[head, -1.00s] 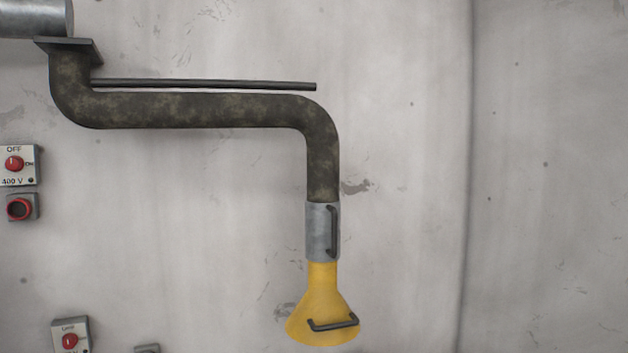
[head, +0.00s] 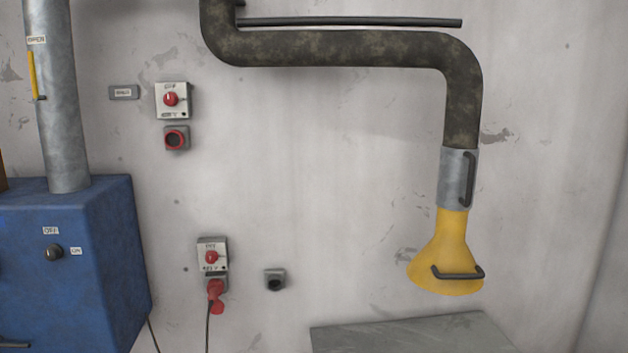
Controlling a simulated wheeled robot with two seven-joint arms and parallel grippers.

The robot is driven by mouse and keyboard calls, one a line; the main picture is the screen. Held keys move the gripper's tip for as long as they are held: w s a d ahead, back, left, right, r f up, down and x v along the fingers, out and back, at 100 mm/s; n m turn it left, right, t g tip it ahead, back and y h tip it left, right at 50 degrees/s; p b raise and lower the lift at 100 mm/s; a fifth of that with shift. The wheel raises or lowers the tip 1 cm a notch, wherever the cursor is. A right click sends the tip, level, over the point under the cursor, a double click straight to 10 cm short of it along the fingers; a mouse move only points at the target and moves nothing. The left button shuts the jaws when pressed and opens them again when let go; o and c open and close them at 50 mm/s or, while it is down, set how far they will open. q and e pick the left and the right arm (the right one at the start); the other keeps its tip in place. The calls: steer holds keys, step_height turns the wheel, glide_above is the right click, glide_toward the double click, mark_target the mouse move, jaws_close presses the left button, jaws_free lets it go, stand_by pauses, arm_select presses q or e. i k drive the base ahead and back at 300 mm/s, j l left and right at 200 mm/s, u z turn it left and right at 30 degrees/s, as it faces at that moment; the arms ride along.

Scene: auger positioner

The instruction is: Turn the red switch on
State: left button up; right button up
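Two red rotary switches show on the wall in the head view. The upper red switch (head: 170,99) sits on a pale box above a red-rimmed socket (head: 175,139) with nothing plugged in. The lower red switch (head: 211,257) sits on a similar box, with a red plug (head: 215,291) and a dark cable below it. The upper knob's white mark looks near vertical, toward the label above it; the lower knob's setting is too small to tell. Neither of my grippers is in view.
A blue machine (head: 75,250) with a black knob (head: 54,252) stands at the left under a grey pipe (head: 58,110). A yellow hood (head: 447,255) hangs from a dark duct (head: 350,48) at the right. A grey tabletop (head: 410,335) shows at the bottom.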

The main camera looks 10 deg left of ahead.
mark_target(211, 256)
steer(key=i, duration=0.95)
steer(key=j+u, duration=0.05)
steer(key=j, duration=0.05)
